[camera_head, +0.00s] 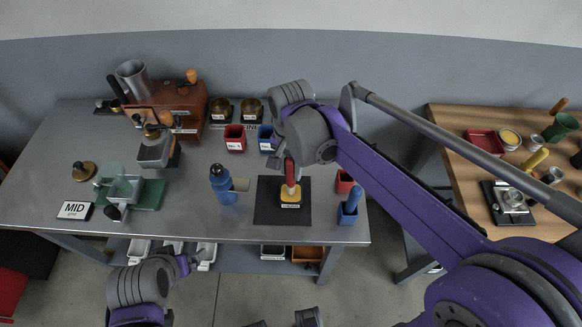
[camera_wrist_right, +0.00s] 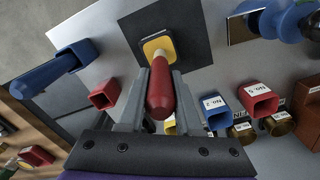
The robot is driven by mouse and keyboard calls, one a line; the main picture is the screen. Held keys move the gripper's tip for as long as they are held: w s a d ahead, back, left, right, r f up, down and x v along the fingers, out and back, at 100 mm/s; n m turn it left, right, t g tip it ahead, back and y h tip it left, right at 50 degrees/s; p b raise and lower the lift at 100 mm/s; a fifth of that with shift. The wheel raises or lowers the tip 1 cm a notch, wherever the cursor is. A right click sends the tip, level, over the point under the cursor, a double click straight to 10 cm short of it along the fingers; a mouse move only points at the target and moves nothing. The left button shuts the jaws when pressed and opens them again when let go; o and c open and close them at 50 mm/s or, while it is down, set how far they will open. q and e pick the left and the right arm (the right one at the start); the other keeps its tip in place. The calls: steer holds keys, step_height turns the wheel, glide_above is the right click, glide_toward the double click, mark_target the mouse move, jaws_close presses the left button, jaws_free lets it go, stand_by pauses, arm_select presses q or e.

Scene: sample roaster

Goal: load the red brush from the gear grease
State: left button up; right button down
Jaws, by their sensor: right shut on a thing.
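The red brush (camera_head: 290,172) stands about upright, its handle between the fingers of my right gripper (camera_head: 290,161). In the right wrist view the fingers (camera_wrist_right: 160,76) are shut on the red handle (camera_wrist_right: 160,95). The brush's lower end is at the mouth of a yellow pot (camera_head: 291,195), which also shows in the wrist view (camera_wrist_right: 152,46). Its label is too small to read. How deep the bristles sit is hidden. The pot stands on a black mat (camera_head: 265,212). My left gripper (camera_head: 193,261) is low in front of the table; its fingers are unclear.
A red holder (camera_head: 344,182) and a blue holder with a blue brush (camera_head: 349,210) stand right of the mat. Red (camera_head: 235,138) and blue (camera_head: 266,138) bins are behind. A wooden table (camera_head: 455,160) is at the right.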

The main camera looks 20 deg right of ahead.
arm_select(q)
steer(key=shift+s+f, duration=0.15)
steer(key=shift+f, duration=0.2)
arm_select(e)
steer(key=shift+s+f, duration=0.1)
steer(key=shift+f, duration=0.4)
stand_by(0.7)
steer(key=shift+r+p, duration=1.7)
steer(key=shift+r, duration=1.9)
arm_select(q)
steer(key=r, duration=0.1)
steer(key=w+r, duration=0.1)
steer(key=r, duration=0.1)
steer(key=w+r, duration=0.1)
steer(key=r, duration=0.1)
steer(key=shift+w+r, duration=0.15)
steer(key=shift+r, duration=0.05)
steer(key=shift+s, duration=0.2)
arm_select(e)
steer(key=shift+f, duration=0.1)
